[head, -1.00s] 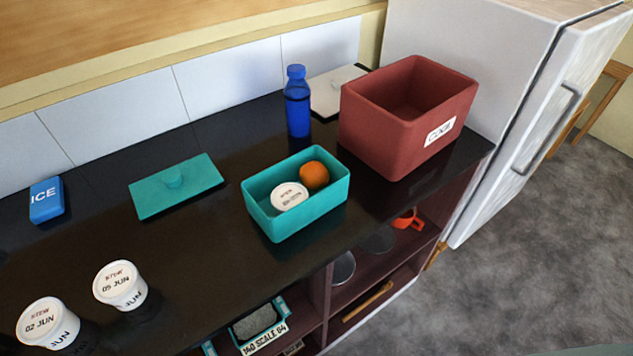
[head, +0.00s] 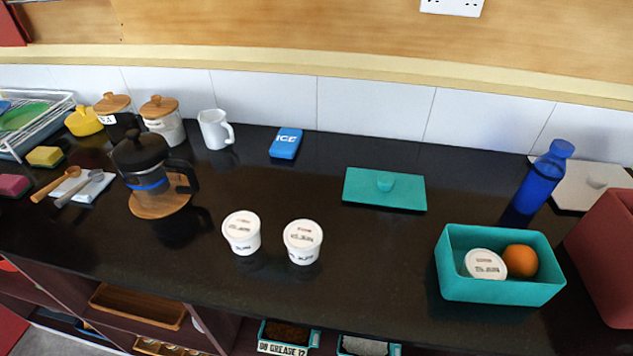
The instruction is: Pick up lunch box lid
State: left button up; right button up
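The teal lunch box lid (head: 361,194), a flat rectangle with a round knob on top, lies on the black counter right of the middle in the head view. The open teal lunch box (head: 492,288) stands on the counter to its lower right. It holds an orange (head: 520,261) and a white lidded tub (head: 485,264). Neither of my grippers shows in the head view.
Two white tubs (head: 242,232) stand in front of the lid, to the left. A blue ice pack (head: 285,143) lies behind them. A blue bottle (head: 543,180) and a red box (head: 606,250) are at right. A coffee press (head: 146,172) stands at left. The counter around the lid is clear.

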aim_at(377, 187)
jog(key=u, duration=0.25)
jog(key=k, duration=1.45)
jog(key=z, duration=1.1)
jog(key=i, duration=1)
jog(key=z, duration=0.05)
